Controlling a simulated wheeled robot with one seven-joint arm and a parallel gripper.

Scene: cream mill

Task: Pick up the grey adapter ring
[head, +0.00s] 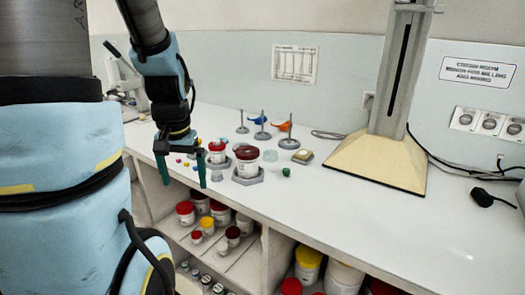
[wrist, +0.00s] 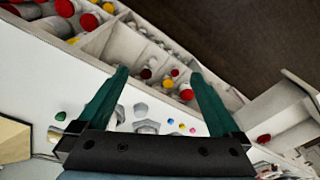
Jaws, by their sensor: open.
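A small grey ring-like piece (head: 217,176), likely the adapter ring, lies near the bench's front edge, in front of the jars. In the wrist view a small grey piece (wrist: 140,109) lies between my fingers, nearer their bases than their tips; its hole is too small to make out. My gripper (head: 183,182) is open and empty, fingers pointing down by the front edge, left of the grey piece. In the wrist view the gripper (wrist: 160,73) has its fingertips over the shelves beyond the edge.
Red-lidded jars (head: 217,146) (head: 247,152) stand on grey hexagonal bases behind the piece. Small coloured beads (head: 190,161) lie left, a green piece (head: 287,172) right. Stands with blue and orange parts (head: 283,127) are behind.

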